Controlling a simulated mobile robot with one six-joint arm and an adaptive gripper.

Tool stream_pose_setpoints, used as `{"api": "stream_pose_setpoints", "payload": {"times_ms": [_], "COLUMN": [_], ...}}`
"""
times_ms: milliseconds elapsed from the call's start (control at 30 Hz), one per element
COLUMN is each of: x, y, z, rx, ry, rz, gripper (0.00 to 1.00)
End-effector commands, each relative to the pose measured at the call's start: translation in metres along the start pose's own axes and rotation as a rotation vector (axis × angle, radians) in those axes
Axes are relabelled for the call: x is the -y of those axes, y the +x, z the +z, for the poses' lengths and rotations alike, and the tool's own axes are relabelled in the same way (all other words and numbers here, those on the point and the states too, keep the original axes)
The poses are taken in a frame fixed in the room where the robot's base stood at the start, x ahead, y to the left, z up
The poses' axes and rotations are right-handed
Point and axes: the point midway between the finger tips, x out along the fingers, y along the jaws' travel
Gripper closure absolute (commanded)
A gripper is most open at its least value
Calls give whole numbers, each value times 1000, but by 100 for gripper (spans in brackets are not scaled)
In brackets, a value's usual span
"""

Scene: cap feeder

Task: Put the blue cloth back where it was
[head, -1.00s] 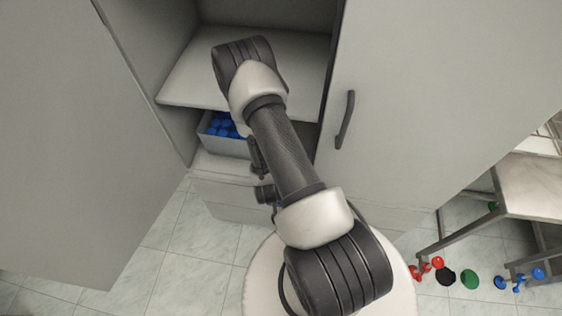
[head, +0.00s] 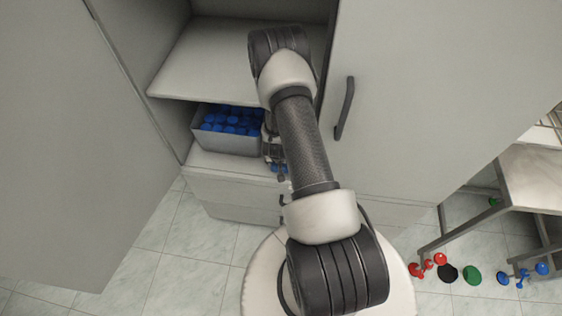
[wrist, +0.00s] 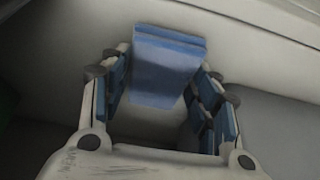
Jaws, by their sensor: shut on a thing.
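The blue cloth (wrist: 168,68) shows in the wrist view as a folded, flat blue piece between the two blue-padded fingers of my gripper (wrist: 163,80). My gripper is shut on it. In the head view my gripper (head: 275,153) is partly hidden behind my arm, at the open cabinet just right of the grey bin. A small blue patch shows below it there; I cannot tell whether it is cloth or finger pad.
The grey bin (head: 228,146) of blue caps stands in the cabinet under a white shelf (head: 205,65). A closed door (head: 430,110) with a dark handle is to the right, an open door (head: 60,150) to the left.

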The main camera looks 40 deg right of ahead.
Motion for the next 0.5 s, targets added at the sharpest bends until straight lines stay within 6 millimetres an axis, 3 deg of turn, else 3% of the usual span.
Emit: {"api": "stream_pose_setpoints", "payload": {"times_ms": [367, 400, 500], "x": [0, 0, 0], "y": [5, 4, 4], "z": [1, 1, 1], "rx": [-2, -2, -2], "ry": [0, 0, 0], "rz": [-1, -1, -1], "gripper": [66, 42, 35]}}
